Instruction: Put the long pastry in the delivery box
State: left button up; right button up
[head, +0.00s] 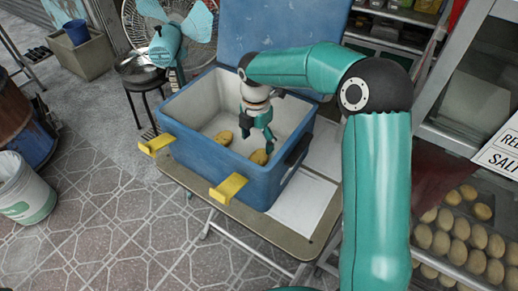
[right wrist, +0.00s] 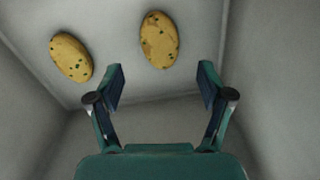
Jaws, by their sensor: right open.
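The delivery box (head: 183,138) is a blue cooler with a white inside and its lid standing open, on a folding table. Two oval golden pastries with dark green specks lie apart on its floor. In the head view, one pastry (head: 224,138) is left of my right gripper (head: 258,141) and the other pastry (head: 259,157) is just below it. My right gripper is inside the box, pointing down, open and empty. In the right wrist view, one pastry (right wrist: 159,40) is beyond the open fingers (right wrist: 162,78) and the other pastry (right wrist: 71,57) is to the left. My left gripper is not in view.
A glass case with many round buns (head: 467,230) stands at the right. A fan (head: 192,22) and a stool with a pan (head: 140,68) are behind left.

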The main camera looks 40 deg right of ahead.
aim_at(257, 156)
jog(key=shift+r, duration=2.55)
